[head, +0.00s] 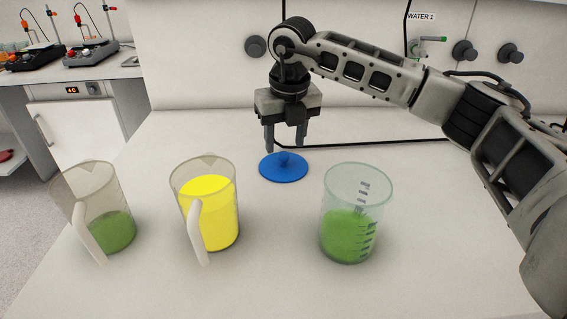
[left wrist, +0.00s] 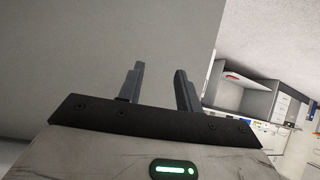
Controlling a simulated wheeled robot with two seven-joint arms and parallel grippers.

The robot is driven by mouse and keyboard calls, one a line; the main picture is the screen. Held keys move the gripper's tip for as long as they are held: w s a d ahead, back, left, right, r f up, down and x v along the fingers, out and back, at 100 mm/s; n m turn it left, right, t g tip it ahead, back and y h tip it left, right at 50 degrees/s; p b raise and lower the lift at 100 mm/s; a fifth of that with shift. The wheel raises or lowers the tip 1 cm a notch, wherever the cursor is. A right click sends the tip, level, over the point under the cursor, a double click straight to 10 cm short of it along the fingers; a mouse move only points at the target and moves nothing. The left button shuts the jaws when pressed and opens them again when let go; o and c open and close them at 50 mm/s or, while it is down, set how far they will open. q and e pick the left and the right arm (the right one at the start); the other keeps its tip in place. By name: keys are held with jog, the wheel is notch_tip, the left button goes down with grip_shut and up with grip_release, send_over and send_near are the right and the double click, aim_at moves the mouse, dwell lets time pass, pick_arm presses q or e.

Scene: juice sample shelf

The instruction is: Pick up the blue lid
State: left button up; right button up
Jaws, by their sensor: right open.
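The blue lid (head: 283,168) lies flat on the white table, a round disc with a small knob in its middle. My right gripper (head: 285,146) points down above the lid, its two fingers apart on either side of the knob's line and nothing visible between them. The fingertips look a little above the lid; I cannot tell the exact height. My left gripper (left wrist: 158,82) shows only in the left wrist view, with its two fingers apart and empty. It faces a plain grey surface, and the lid is not in that view.
In front of the lid stand a jug with yellow liquid (head: 210,215), a clear beaker with green liquid (head: 348,235) and, farther left, a jug with green liquid (head: 112,232). A white wall with knobs and a tap (head: 430,40) is behind. The table (head: 280,280) is clear between vessels.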

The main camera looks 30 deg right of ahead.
aim_at(284, 154)
jog(key=shift+w+f, duration=0.15)
jog(key=shift+f, duration=0.85)
jog(key=shift+w+f, duration=0.15)
jog(key=shift+f, duration=0.8)
grip_shut()
jog(key=shift+r, duration=0.15)
notch_tip(284, 154, up, 18)
